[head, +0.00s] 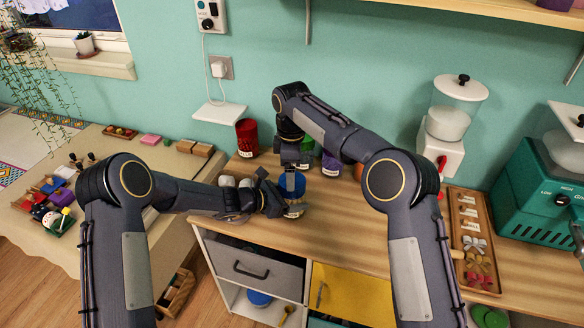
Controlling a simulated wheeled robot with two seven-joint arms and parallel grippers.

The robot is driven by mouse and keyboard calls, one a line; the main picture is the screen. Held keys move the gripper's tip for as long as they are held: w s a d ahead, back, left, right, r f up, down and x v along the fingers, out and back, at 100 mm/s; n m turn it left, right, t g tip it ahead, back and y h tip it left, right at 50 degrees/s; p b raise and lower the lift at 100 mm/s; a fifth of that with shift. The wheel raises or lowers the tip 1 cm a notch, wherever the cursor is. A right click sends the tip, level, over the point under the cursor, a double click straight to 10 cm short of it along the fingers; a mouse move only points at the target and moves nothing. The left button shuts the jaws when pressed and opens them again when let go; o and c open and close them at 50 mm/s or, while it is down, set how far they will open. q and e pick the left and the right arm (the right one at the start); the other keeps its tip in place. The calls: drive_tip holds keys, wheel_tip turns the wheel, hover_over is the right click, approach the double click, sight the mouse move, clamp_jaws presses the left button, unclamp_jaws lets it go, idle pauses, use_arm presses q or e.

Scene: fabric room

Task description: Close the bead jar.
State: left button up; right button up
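A blue round jar or lid (292,184) is on the wooden counter at the centre of the head view. It seems to be the bead jar, but my grippers hide much of it. My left gripper (274,200) reaches in from the left, against its left side and low down. My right gripper (291,166) points straight down onto the blue top from above. The fingertips of both are partly hidden, so I cannot tell how far either is closed or whether the lid sits on the jar.
Red (247,138), green (306,144), purple (331,164) and orange (358,171) containers stand behind along the wall. A wooden tray of bows (470,236), a white dispenser (449,118) and a teal machine (541,194) are at right. A grey drawer (252,268) is below the counter.

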drive_tip(key=n, duration=0.1)
drive_tip(key=r+n, duration=0.1)
drive_tip(key=shift+a+r+n, duration=0.1)
drive_tip(key=shift+r+n, duration=0.15)
drive_tip(key=shift+n, duration=0.15)
drive_tip(key=r+n, duration=0.1)
drive_tip(key=n, duration=0.2)
drive_tip(key=shift+r, duration=0.4)
drive_tip(key=shift+f, duration=4.05)
